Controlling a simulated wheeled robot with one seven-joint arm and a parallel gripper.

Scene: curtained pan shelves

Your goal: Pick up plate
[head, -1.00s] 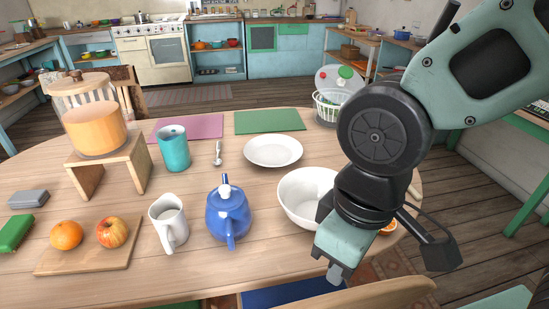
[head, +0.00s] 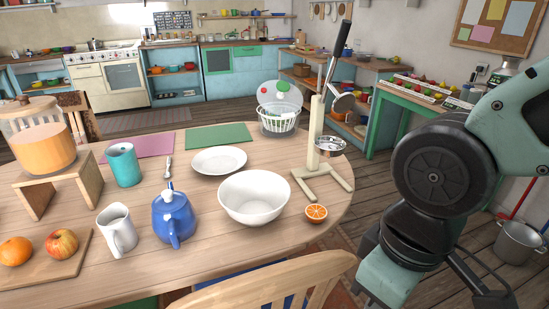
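A white plate (head: 218,161) lies flat on the round wooden table, behind a white bowl and in front of a green placemat. It looks empty and nothing covers it. My gripper is at the lower right, beyond the table's right edge and well apart from the plate. Only its mint-green housing (head: 388,277) shows clearly; the fingertips are cut off or hidden, so I cannot see whether it is open or shut.
A white bowl (head: 254,197), blue teapot (head: 173,216) and white mug (head: 117,231) stand in front of the plate. A wooden utensil stand (head: 318,150) and half orange (head: 316,213) are to the right. A chair back (head: 275,290) stands at the front edge.

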